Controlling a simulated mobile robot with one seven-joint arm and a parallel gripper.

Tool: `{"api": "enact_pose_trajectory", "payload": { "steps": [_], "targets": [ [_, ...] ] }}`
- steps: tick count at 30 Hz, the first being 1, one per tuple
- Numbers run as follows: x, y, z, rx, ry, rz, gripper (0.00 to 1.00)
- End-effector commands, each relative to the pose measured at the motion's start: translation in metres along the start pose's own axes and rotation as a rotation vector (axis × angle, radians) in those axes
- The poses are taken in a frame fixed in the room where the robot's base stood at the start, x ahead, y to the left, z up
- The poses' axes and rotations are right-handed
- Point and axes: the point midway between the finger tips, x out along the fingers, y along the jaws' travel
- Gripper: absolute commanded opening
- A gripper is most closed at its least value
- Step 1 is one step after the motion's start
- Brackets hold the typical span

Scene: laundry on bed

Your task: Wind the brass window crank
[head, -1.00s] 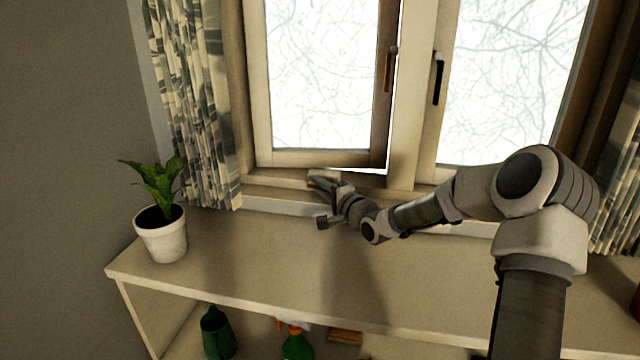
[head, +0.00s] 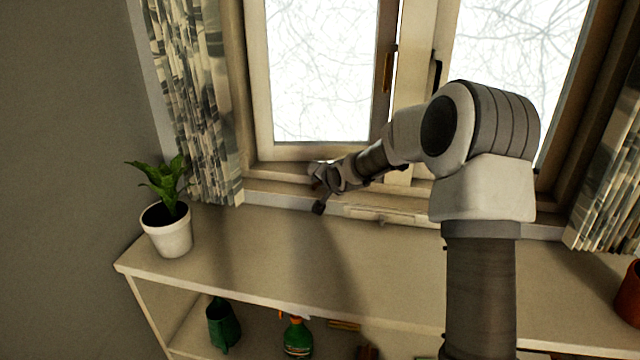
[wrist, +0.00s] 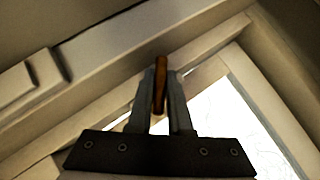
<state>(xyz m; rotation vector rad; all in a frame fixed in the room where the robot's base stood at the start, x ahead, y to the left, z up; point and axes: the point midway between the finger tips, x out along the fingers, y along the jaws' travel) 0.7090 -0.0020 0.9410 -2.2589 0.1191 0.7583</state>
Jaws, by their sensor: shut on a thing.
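In the wrist view, my gripper (wrist: 160,98) is shut on the brass crank (wrist: 160,72), a narrow brown-orange piece standing between the two fingers. The rest of the crank is hidden by the fingers. In the head view, my gripper (head: 318,172) is at the sill below the left window sash, and my own wrist hides the crank there. The left window sash (head: 262,110) stands ajar, with a bright gap along its right side.
A potted plant (head: 167,230) stands at the left end of the shelf top (head: 270,260). A patterned curtain (head: 190,100) hangs left of the window. A green watering can (head: 222,325) and a spray bottle (head: 297,338) are on the lower shelf. The shelf's middle is clear.

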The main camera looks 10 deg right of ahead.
Motion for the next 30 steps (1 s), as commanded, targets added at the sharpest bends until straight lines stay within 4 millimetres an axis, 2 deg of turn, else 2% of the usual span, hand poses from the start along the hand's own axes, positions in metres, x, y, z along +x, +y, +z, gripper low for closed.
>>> {"api": "enact_pose_trajectory", "payload": {
  "steps": [30],
  "targets": [
    [0.001, -0.0008, 0.0013, -0.427, 0.0, 0.423, 0.0]
  ]
}}
